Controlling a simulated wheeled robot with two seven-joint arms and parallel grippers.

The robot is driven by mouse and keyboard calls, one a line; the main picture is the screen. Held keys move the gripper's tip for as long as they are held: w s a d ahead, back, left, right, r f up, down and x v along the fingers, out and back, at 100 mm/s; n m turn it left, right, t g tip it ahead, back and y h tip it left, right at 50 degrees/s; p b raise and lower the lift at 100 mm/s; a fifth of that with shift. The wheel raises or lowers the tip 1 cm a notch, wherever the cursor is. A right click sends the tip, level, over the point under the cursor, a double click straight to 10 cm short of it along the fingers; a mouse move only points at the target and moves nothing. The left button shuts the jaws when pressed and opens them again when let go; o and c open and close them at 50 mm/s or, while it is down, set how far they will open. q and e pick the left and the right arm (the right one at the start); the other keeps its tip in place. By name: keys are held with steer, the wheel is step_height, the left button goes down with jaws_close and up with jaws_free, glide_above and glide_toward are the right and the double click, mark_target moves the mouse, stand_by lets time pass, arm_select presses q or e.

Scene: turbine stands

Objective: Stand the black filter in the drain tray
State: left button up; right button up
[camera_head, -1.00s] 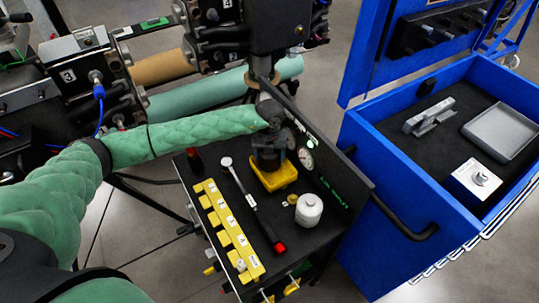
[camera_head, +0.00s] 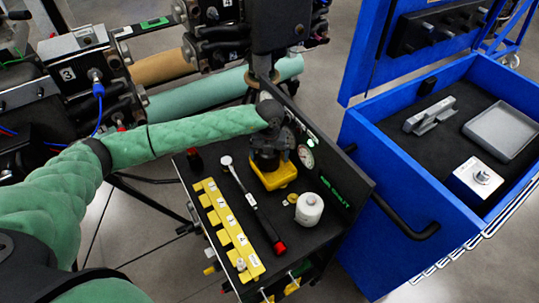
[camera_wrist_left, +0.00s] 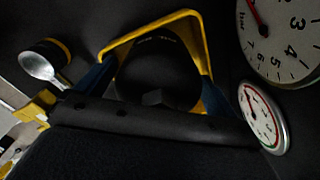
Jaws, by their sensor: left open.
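The yellow drain tray (camera_head: 281,179) sits on the black top of the tool cart, towards its back edge. My left gripper (camera_head: 268,160) is directly above it, pointing down. In the left wrist view, the yellow rim (camera_wrist_left: 150,27) of the tray frames the dark round top of the black filter (camera_wrist_left: 157,72), which appears to stand inside the tray. The blue finger pads show on either side of the filter, apart, so the gripper is open around it. The filter's lower part is hidden. My right gripper is out of view.
A white canister (camera_head: 309,208), a torque wrench (camera_head: 252,203) and a yellow numbered rack (camera_head: 228,231) share the cart top. A gauge (camera_head: 306,156) is on the cart's raised back panel, close to the gripper. A blue drawer cabinet (camera_head: 390,175) stands at right.

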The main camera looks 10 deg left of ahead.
arm_select(q)
steer(key=shift+r+p, duration=0.95)
steer(key=shift+r, duration=2.55)
